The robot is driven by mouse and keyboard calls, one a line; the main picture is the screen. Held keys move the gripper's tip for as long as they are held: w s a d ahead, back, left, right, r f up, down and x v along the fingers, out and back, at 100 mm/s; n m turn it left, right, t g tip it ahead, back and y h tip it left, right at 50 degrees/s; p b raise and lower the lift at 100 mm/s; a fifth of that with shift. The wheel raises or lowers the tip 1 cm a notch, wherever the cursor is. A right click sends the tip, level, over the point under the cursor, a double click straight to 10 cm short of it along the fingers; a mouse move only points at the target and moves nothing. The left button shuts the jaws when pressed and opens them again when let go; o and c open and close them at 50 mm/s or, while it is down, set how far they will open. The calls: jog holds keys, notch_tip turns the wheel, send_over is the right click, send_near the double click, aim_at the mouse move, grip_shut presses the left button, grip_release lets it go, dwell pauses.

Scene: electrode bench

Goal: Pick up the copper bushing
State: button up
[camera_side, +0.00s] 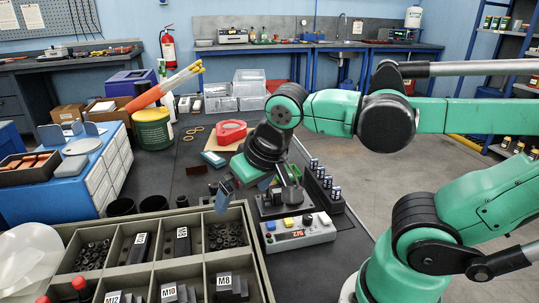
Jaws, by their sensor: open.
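My gripper (224,192) hangs from the green arm in the middle of the view, tilted down and to the left. Its tip is above the dark bench, just behind the compartment box. It is open, though the gap between the fingers is hard to see from this side. A small brown patch (213,188) shows right beside the fingertips. It may be the copper bushing, but it is too small and too covered to tell. I cannot see whether the fingers touch it. Copper-coloured pieces (28,163) lie in a dark tray at the far left, away from my gripper.
A grey compartment box (250,240) with labelled dark parts fills the front. A device with a red display (298,234) and dark holders (323,187) stand right of the gripper.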

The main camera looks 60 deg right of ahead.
jog(key=shift+w+d+f+n+t+y, duration=0.15)
jog(key=shift+w+d+f+n+t, duration=0.2)
jog(key=shift+n, duration=0.2)
jog(key=shift+w+d+f+n+t+y, duration=0.15)
jog(key=shift+w+f+n+t, duration=0.15)
jog(key=shift+n+t, duration=0.2)
jog(key=shift+w+d+n, duration=0.1)
jog(key=shift+w+n, duration=0.1)
jog(key=shift+n, duration=0.15)
jog(key=shift+c, duration=1.3)
jog(key=d+f+g, duration=0.2)
jog(key=d, duration=0.4)
jog(key=d+f+g, duration=0.2)
jog(key=d, duration=0.4)
jog(key=d+f+g, duration=0.2)
jog(key=d, duration=0.5)
jog(key=shift+s+g, duration=0.25)
jog(key=shift+g, duration=0.1)
jog(key=shift+s+d+f, duration=0.1)
jog(key=shift+d+f, duration=0.2)
jog(key=shift+f, duration=2.6)
